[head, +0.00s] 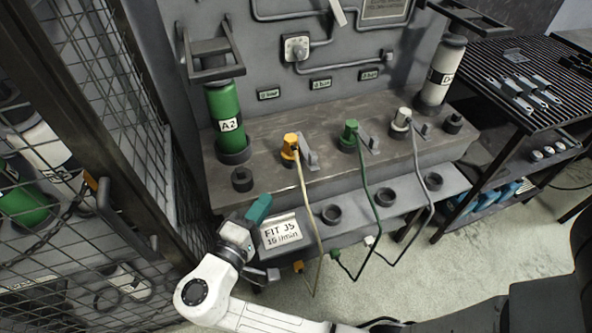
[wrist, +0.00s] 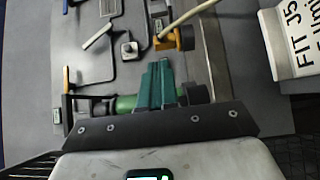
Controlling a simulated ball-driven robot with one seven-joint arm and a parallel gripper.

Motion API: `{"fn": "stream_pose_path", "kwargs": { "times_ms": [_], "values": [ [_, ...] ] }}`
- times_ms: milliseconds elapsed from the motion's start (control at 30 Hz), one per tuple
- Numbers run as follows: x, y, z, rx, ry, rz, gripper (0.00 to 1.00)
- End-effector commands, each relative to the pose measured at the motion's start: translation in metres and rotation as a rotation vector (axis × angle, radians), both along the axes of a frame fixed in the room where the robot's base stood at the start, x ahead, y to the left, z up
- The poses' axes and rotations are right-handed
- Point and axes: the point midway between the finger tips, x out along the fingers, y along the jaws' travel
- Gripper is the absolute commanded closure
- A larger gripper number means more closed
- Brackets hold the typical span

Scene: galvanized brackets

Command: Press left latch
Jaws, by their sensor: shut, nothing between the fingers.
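A small grey latch lever (head: 309,158) stands on the bench just right of the yellow connector (head: 289,150). It is the leftmost of three such levers; the others stand beside the green connector (head: 349,135) and the white connector (head: 401,121). My gripper (head: 260,208), with teal fingers, is shut and empty. It is in front of and left of the yellow connector, above the sign, apart from the lever. In the wrist view the shut fingers (wrist: 156,85) point toward the wall, with the yellow connector (wrist: 187,38) beyond their right; the lever is not clear there.
The green A2 cylinder (head: 226,112) stands left in a bracket, a grey-white cylinder (head: 443,75) right. Hoses (head: 374,205) hang in front of the bench. A mesh cage (head: 105,130) is close on the left.

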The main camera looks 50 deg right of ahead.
Motion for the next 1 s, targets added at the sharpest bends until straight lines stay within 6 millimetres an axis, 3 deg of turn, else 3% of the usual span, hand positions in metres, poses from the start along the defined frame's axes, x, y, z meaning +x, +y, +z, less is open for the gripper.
{"fn": "stream_pose_path", "kwargs": {
  "times_ms": [267,767,1000],
  "values": [
    [0.001,-0.010,0.001,0.002,0.001,-0.002,1.00],
    [0.018,-0.100,0.001,0.002,0.001,-0.005,1.00],
    [0.001,-0.125,0.001,0.002,0.002,-0.002,1.00]
  ]
}}
